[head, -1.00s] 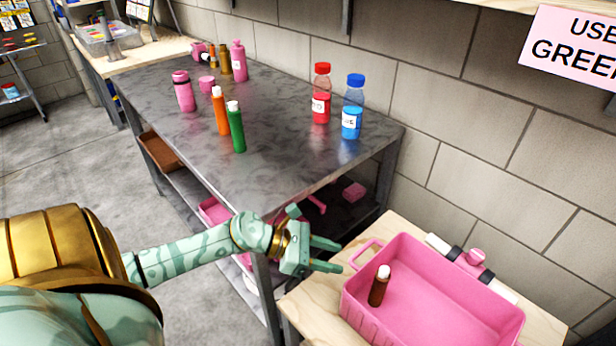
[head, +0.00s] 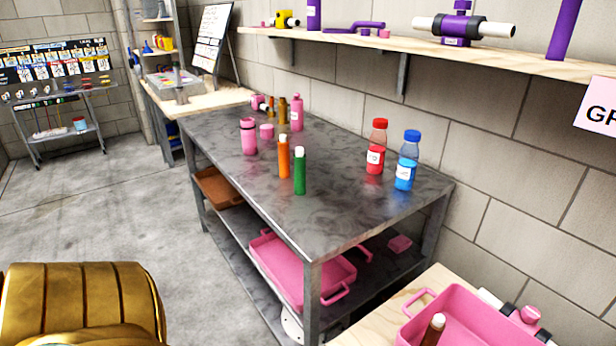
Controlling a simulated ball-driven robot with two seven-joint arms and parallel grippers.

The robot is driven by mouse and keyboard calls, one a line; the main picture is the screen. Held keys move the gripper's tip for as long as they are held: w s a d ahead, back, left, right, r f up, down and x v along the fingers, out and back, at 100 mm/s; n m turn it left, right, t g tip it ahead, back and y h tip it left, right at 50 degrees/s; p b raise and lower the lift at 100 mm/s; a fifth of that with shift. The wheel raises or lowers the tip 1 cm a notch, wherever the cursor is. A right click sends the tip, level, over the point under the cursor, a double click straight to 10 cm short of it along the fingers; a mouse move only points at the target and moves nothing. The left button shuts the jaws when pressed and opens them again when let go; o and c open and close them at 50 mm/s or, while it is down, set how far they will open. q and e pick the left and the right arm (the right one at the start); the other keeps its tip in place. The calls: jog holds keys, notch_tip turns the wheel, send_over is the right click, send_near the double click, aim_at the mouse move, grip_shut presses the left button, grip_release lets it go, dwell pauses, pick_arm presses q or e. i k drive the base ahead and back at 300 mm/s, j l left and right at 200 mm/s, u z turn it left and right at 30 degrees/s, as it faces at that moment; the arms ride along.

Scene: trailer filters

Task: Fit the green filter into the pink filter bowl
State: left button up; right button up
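The green filter (head: 300,172) stands upright on the grey metal table. It is a slim green cylinder with a white top. A pink cylinder with a darker band near its top (head: 248,137) and a taller pink bottle-like piece (head: 297,113) stand further back on the same table. I cannot tell for sure which of them is the pink filter bowl. A short pink piece (head: 267,131) sits between them. Neither of my grippers is in view.
An orange filter (head: 284,157) stands close beside the green one. Red (head: 376,147) and blue (head: 407,160) bottles stand at the table's right. A pink tub (head: 460,306) holds a brown filter (head: 433,330) at lower right. The table's front corner is clear.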

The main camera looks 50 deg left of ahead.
aim_at(248, 128)
jog(key=i+u, duration=0.1)
jog(key=u, duration=0.3)
jog(key=i+u, duration=0.1)
jog(key=u, duration=0.3)
jog(key=i+l+u, duration=0.1)
jog(key=u, duration=0.35)
